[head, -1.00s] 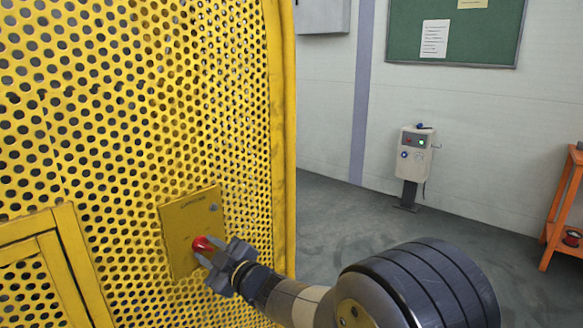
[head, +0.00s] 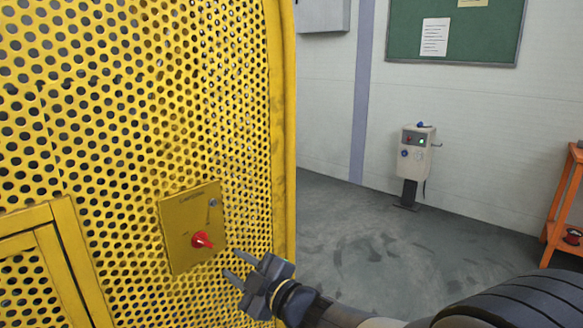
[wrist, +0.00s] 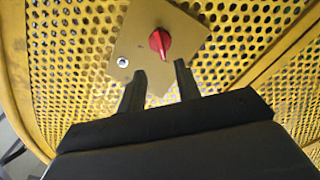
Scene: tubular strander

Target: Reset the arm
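My gripper (head: 240,271) is open and empty, to the right of and below the red rotary knob (head: 202,240) in the head view. The knob sits on a yellow plate (head: 180,222) fixed to the perforated yellow guard. In the wrist view my two fingers (wrist: 160,80) point toward the plate (wrist: 188,30), and the red knob (wrist: 160,42) shows just beyond them, apart from the fingertips. A small round lock-like fitting (wrist: 122,62) is on the same plate. My arm reaches in from the lower right of the head view.
The perforated yellow guard (head: 120,110) fills the left side. A grey control pedestal (head: 413,160) stands by the back wall, and an orange stand (head: 560,205) is at the right edge. The grey floor (head: 350,225) between them is clear.

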